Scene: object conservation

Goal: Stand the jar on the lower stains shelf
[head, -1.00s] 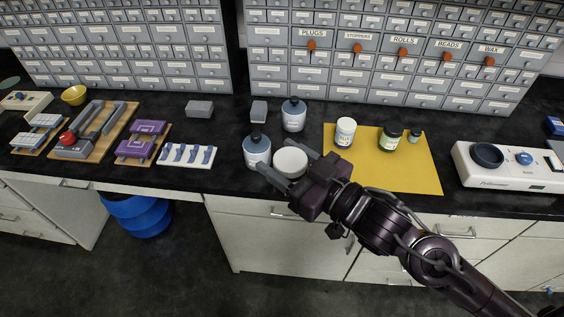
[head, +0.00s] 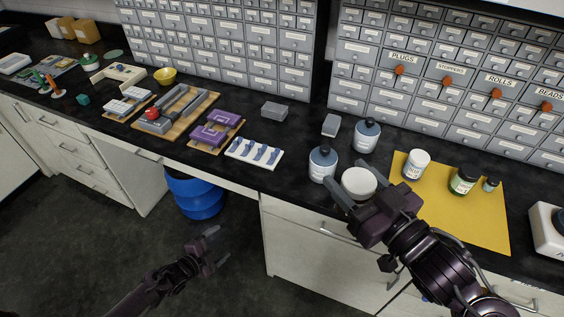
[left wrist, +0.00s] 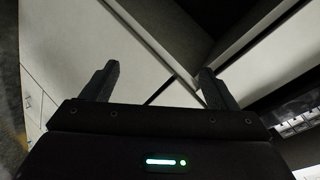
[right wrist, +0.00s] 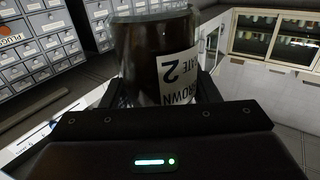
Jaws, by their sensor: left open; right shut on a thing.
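My right gripper (head: 359,196) is shut on a round jar with a white lid (head: 358,181). It holds the jar near the counter's front edge, beside a blue-grey bottle (head: 322,163). In the right wrist view the jar (right wrist: 160,55) is dark brown glass with a white label reading partly "BROWN" and "2", between the fingers (right wrist: 160,95). My left gripper (head: 219,245) is open and empty, low in front of the counter; its fingers (left wrist: 155,85) also show empty in the left wrist view. No shelf is readable as the stains shelf.
A second blue-grey bottle (head: 366,135) stands behind. Labelled drawer cabinets (head: 430,75) line the back. A cabinet with lit shelves (right wrist: 275,38) shows in the right wrist view.

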